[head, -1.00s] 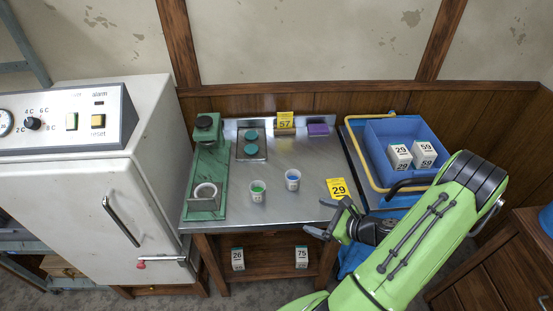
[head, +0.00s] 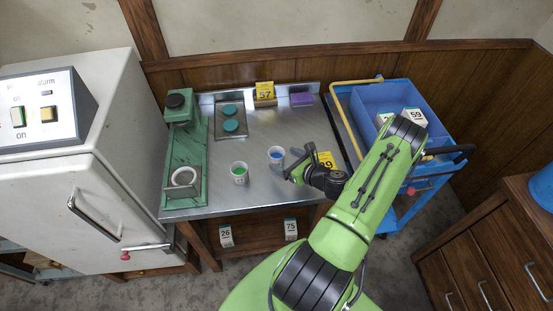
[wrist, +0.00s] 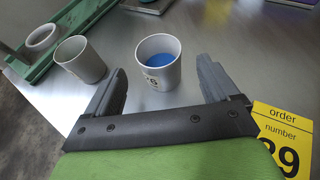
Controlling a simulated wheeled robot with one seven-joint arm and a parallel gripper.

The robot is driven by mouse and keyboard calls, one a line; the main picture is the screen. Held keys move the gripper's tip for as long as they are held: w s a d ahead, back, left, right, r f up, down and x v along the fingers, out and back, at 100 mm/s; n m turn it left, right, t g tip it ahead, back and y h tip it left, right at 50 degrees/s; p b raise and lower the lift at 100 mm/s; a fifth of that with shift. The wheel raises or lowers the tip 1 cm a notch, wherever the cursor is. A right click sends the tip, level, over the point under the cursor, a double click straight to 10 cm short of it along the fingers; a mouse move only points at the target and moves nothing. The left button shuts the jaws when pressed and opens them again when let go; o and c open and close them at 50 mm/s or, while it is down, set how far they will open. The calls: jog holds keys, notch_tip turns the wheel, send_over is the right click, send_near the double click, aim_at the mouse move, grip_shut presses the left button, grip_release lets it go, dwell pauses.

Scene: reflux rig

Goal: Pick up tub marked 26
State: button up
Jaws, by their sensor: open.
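A white tub with blue contents (head: 276,157) stands upright on the metal bench top; in the wrist view the same blue tub (wrist: 158,68) bears a dark mark too partial to read surely. A white tub with green contents (head: 239,172) stands to its left, and no number on it can be read. My gripper (head: 297,168) is open and empty, just right of the blue tub. In the wrist view the blue tub appears between the spread fingers, beyond the palm, with no clear contact. A box marked 26 (head: 226,236) sits on the shelf below.
A yellow order card (wrist: 288,140) lies right of my gripper. A green stand (head: 186,150) with a ring is at the bench's left. A box marked 75 (head: 290,229) is on the lower shelf. A blue cart (head: 385,110) stands at right.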

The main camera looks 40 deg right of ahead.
aim_at(283, 158)
jog(key=x, duration=0.5)
jog(key=shift+s+r, duration=0.1)
jog(key=shift+s, duration=0.05)
jog(key=shift+c, duration=0.3)
jog(key=c, duration=1)
jog(key=shift+c, duration=0.2)
jog(key=shift+r, duration=0.1)
